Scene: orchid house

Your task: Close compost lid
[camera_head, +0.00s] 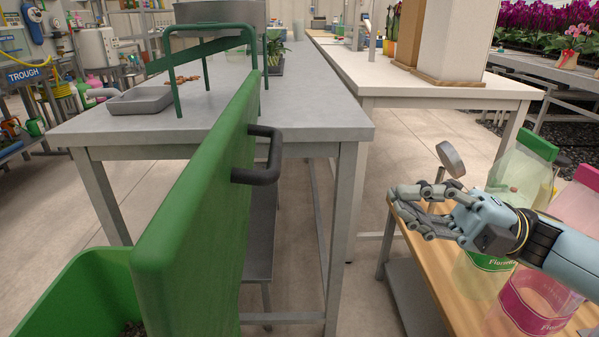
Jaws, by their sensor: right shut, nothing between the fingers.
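The green compost lid (195,215) stands raised, nearly upright, at the centre-left and is seen close to edge-on. A dark handle (270,155) sticks out from its right face. The green compost bin (85,290) is open at the bottom left, with a little dark compost (133,329) showing inside. My right gripper (400,203) is shut and empty, to the right of the lid and well apart from its handle. It is in front of the wooden bench at the right. My left gripper is not in view.
A grey metal table (330,125) stands behind the lid, with a grey tray (140,99) and a green frame on it. Clear jars with green (536,143) and pink labels stand on the wooden bench (420,262) close to my right arm. Floor shows between the tables.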

